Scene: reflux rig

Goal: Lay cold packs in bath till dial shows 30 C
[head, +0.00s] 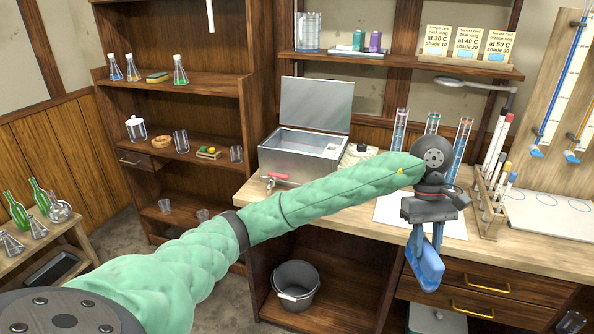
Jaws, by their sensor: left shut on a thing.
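My left gripper (427,238) points down in front of the bench's right part, its jaws shut on a blue cold pack (427,268). The pack hangs tilted in the air, before the drawer fronts. The bath appears to be the metal box (302,167) on the bench's left part, its lid (317,104) raised and a red tap at its front. The pack is well apart from it, to its right and lower. The bath's inside shows only in part. I cannot make out a dial reading. My right gripper is not in view.
Tall glass cylinders (399,130) stand at the bench's back, behind my left arm. A wooden rack of tubes (490,205) stands right of my gripper. A grey bucket (296,285) sits under the bench. A pale box (437,320) is low below the pack.

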